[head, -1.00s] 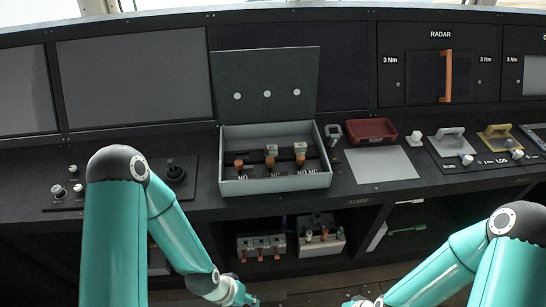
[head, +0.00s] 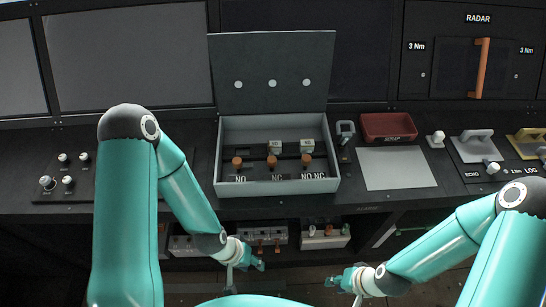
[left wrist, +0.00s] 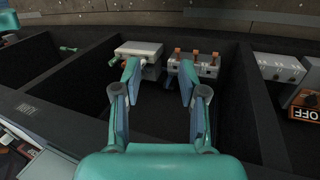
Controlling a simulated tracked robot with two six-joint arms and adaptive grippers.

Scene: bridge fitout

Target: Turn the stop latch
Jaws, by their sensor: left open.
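I cannot tell for certain which part is the stop latch. In the head view an open grey box (head: 277,188) on the console holds several orange-topped switches (head: 272,161) over NO and NC labels; its dark lid (head: 272,72) stands up behind. Under the console are modules with orange levers (head: 263,245); the left wrist view shows one such module (left wrist: 207,67) and a white module (left wrist: 140,50). My left gripper (head: 252,262) is open and empty in front of the lower shelf; its spread fingers show in the left wrist view (left wrist: 158,70). My right gripper (head: 342,281) is low, right of it.
A red tray (head: 388,127) and a light plate (head: 396,168) lie right of the box. Dark dividers (left wrist: 245,95) split the lower shelf into bays. An orange OFF sign (left wrist: 304,110) shows at the right of the left wrist view. Knobs (head: 62,182) are at the console's left.

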